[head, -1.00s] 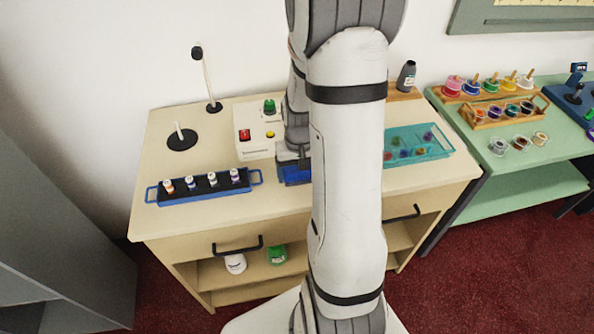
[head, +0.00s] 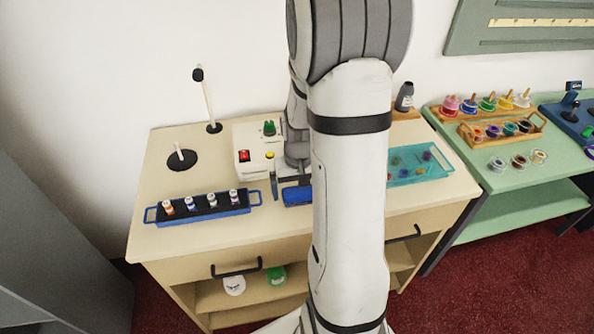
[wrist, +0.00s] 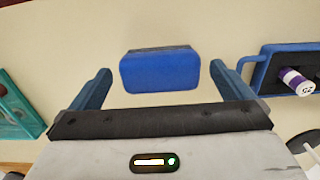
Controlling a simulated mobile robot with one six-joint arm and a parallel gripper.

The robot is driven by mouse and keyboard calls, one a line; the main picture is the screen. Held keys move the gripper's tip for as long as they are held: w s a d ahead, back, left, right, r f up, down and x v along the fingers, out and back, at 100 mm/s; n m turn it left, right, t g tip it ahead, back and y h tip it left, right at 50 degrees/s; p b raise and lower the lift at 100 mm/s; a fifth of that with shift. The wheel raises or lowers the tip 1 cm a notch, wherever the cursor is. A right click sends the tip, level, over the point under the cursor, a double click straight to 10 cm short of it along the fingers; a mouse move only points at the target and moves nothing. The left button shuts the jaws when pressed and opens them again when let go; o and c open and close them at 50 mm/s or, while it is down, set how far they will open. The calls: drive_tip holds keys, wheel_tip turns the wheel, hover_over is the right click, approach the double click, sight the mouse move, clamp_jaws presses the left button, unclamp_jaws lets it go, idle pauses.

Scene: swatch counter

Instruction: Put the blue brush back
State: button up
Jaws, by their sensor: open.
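A blue block with a dark strip along one edge (wrist: 160,72) lies on the beige counter; it also shows in the head view (head: 297,196). It looks like a blue brush, but I see no bristles. My gripper (wrist: 160,80) is open around it, with a gap between each finger and the block's ends. In the head view my gripper (head: 290,184) is low over the counter, its right part hidden behind my arm.
A blue tray of small vials (head: 203,215) stands left. A white box with red and green buttons (head: 250,165) stands behind my gripper. A teal tray (head: 425,178) is right. Black-based stands (head: 182,160) are at the back left. A green side table (head: 545,155) holds coloured pots.

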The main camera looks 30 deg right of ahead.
sight(298, 191)
wheel_tip(298, 191, up, 10)
drive_tip(key=s+a+r+n+t, duration=0.3)
drive_tip(key=s+a+r, duration=0.4)
drive_tip(key=s+a, duration=0.5)
drive_tip(key=shift+a+r, duration=0.2)
drive_tip(key=shift+r, duration=0.15)
drive_tip(key=shift+s, duration=0.1)
idle(0.7)
